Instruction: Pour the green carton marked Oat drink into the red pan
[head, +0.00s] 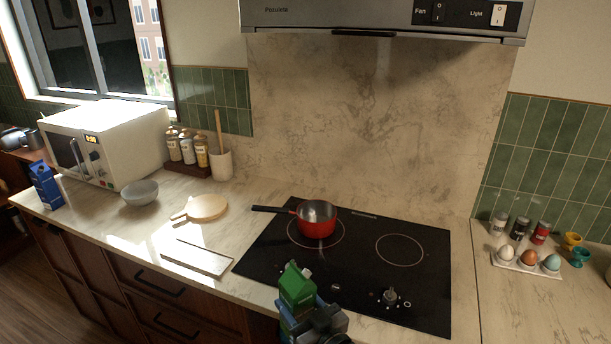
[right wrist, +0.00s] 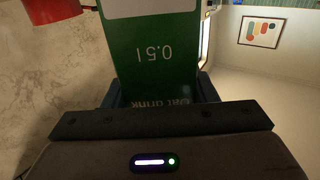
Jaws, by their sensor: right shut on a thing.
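The green carton (head: 296,287) is at the bottom middle of the head view, in front of the hob's near edge. It looks upright, with its gable top up. My right gripper (head: 302,316) is shut on it; its body hides part of the carton. In the right wrist view the green carton (right wrist: 155,50) sits between the fingers, with "0.5 l" and "Oat drink" upside down. The red pan (head: 318,226) stands on the left ring of the hob, beyond the carton, its dark handle pointing left. Its red side (right wrist: 52,10) shows in the wrist view's upper left corner. My left gripper is not in view.
The black hob (head: 420,270) has a free right ring. A tray (head: 198,258), a wooden board (head: 207,207) and a grey bowl (head: 140,193) lie left of it. Eggs in a holder (head: 525,262) and small jars stand right. The range hood (head: 385,25) hangs above.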

